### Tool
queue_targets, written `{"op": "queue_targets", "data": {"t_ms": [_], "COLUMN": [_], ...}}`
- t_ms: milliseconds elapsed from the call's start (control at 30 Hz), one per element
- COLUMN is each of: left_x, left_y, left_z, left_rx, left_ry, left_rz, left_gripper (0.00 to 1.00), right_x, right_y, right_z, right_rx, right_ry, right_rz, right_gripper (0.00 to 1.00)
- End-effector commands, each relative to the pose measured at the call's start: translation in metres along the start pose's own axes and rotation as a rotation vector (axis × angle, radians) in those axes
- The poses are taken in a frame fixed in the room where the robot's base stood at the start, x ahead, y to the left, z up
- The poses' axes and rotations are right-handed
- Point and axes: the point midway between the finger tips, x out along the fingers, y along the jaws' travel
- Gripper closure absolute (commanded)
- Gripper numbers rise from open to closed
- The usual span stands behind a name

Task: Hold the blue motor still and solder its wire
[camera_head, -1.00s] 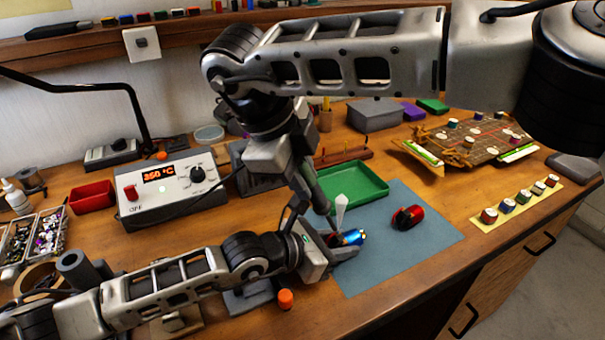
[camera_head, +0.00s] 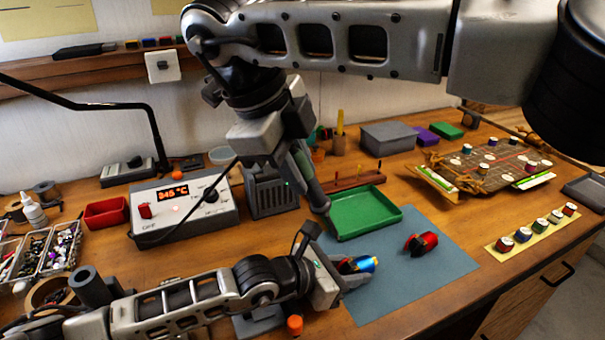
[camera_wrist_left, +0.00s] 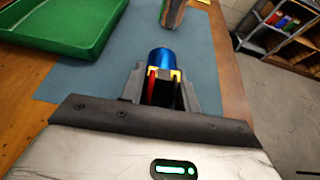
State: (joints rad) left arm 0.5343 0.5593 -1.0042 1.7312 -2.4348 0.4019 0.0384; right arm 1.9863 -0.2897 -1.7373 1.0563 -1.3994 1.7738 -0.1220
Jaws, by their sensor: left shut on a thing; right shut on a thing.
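My left gripper (camera_head: 340,272) is shut on the blue motor (camera_head: 364,264), which lies sideways just above or on the blue-grey mat. The left wrist view shows the motor's blue end (camera_wrist_left: 161,60) past the fingers (camera_wrist_left: 160,90), with a red strip, likely its wire, and yellow bits between them. My right gripper (camera_head: 300,165) is shut on a dark slim tool, apparently the soldering iron (camera_head: 317,195), pointing down. The iron is up and left of the motor, apart from it. Its tip is hard to make out, and the solder joint cannot be seen.
The soldering station (camera_head: 185,208) reads 345 °C. A green tray (camera_head: 368,212) stands behind the motor. A red motor (camera_head: 421,242) lies on the mat (camera_head: 400,285). An orange-capped item (camera_head: 295,325) is near my left forearm. A car chassis (camera_head: 485,165) is at the right.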

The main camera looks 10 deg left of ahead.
Motion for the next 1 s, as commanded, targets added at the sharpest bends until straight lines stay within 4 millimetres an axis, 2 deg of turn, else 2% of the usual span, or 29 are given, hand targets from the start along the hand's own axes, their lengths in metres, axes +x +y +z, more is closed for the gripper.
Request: {"op": "queue_targets", "data": {"t_ms": [433, 467, 500, 533, 833, 1000], "left_x": [0.000, 0.000, 0.000, 0.000, -0.002, -0.020], "left_y": [0.000, 0.000, 0.000, 0.000, 0.000, 0.001], "left_z": [0.001, 0.001, 0.001, 0.001, 0.001, 0.000], "left_rx": [0.001, 0.001, 0.001, 0.001, 0.001, 0.001], "left_ry": [-0.003, -0.003, -0.003, -0.003, -0.003, -0.002], "left_rz": [0.000, 0.000, 0.000, 0.000, 0.001, 0.002], "left_gripper": [0.95, 0.60, 0.49, 0.43, 0.43, 0.43], "right_x": [0.000, 0.000, 0.000, 0.000, 0.000, 0.000], "right_y": [0.000, 0.000, 0.000, 0.000, -0.001, -0.001], "right_z": [0.000, 0.000, 0.000, 0.000, 0.000, 0.000], "right_rx": [0.001, 0.001, 0.001, 0.001, 0.001, 0.001], "right_ry": [0.001, 0.001, 0.001, 0.001, 0.001, 0.001], "right_rz": [0.000, 0.000, 0.000, 0.000, 0.000, 0.000], "right_gripper": [1.00, 1.00, 1.00, 1.00, 1.00, 1.00]}}
